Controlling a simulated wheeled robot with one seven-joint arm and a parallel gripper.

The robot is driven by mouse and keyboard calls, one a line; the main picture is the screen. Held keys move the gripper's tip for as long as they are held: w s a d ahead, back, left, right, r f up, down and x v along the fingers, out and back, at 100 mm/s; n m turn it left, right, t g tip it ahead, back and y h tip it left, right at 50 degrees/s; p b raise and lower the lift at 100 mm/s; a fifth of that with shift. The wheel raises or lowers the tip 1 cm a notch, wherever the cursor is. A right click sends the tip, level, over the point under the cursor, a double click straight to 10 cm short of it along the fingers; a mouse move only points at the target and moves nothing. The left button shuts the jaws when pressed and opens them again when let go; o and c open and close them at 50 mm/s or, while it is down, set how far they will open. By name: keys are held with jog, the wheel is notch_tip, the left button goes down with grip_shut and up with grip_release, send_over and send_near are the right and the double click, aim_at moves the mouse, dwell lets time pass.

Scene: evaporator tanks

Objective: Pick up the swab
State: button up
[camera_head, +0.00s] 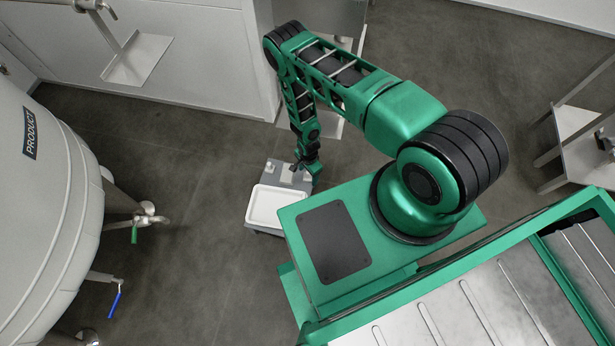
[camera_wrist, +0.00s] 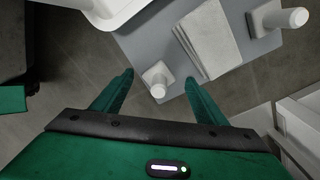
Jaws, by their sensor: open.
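My gripper (camera_wrist: 159,78) is open, its two green fingers spread apart in the wrist view. A small white peg-like piece with a rounded end (camera_wrist: 157,82), possibly the swab, shows between the fingertips, at the edge of a grey board. I see no finger closed on it. A larger white piece with a round knob (camera_wrist: 285,18) stands farther off at the upper right. I cannot tell for sure which piece is the swab. In the head view my gripper (camera_head: 309,166) is low over the grey board (camera_head: 285,174), and the small pieces are hard to make out.
A white tray (camera_head: 265,207) lies beside the small pieces. A pale folded pad or block (camera_wrist: 208,35) lies between the two white pieces. A large tank (camera_head: 45,220) with valves stands at the left. Open floor (camera_head: 180,170) lies between tank and board.

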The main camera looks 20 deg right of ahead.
jog(key=c, duration=1.1)
jog(key=shift+r, duration=0.1)
notch_tip(320, 180, up, 10)
jog(key=shift+f, duration=0.1)
